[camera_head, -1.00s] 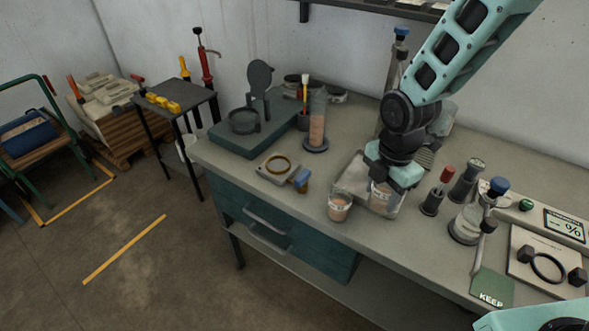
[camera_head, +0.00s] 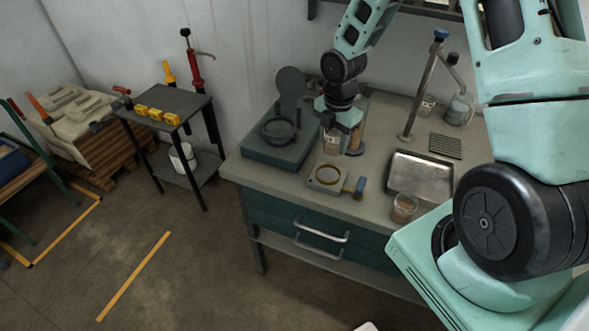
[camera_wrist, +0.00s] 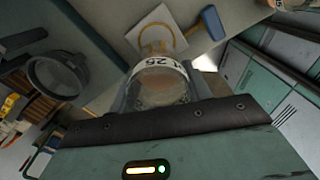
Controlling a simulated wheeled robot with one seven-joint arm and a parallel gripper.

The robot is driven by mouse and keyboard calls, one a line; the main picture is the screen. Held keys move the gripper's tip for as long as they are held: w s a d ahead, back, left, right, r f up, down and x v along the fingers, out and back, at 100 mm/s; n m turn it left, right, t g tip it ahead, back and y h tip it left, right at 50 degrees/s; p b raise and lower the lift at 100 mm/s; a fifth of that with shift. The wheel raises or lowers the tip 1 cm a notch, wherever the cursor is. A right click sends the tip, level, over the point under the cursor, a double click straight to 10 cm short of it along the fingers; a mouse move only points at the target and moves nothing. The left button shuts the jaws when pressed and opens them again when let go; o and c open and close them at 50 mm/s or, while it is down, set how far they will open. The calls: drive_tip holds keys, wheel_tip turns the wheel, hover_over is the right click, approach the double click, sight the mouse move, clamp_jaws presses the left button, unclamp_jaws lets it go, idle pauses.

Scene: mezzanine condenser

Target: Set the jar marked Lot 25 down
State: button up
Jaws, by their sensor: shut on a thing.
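My gripper (camera_head: 337,118) is shut on the clear jar marked Lot 25 (camera_head: 331,141). In the wrist view the jar (camera_wrist: 163,84) sits between the two fingers, with "25" readable on its white label and pinkish-brown contents inside. The jar is held over the bench, just behind a pale square plate with a brass ring (camera_head: 328,174). This plate (camera_wrist: 157,36) lies ahead of the jar in the wrist view. Whether the jar's base touches anything cannot be told. A second jar (camera_head: 404,208) stands near the bench's front edge.
A teal-based device with a round dark cup (camera_head: 278,131) stands left of the jar. A tall cylinder (camera_head: 356,138) is close behind it. A blue-handled item (camera_head: 360,188) lies right of the plate. An empty metal tray (camera_head: 420,174) is further right.

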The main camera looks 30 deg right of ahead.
sight(330, 151)
drive_tip(key=f, duration=0.3)
drive_tip(key=f+p, duration=0.1)
drive_tip(key=shift+w+a+f, duration=0.2)
drive_tip(key=shift+w+f, duration=0.05)
drive_tip(key=shift+f+p, duration=0.8)
drive_tip(key=shift+f, duration=1.9)
drive_tip(key=shift+f, duration=0.1)
drive_tip(key=shift+f, duration=0.15)
drive_tip(key=o, duration=1.1)
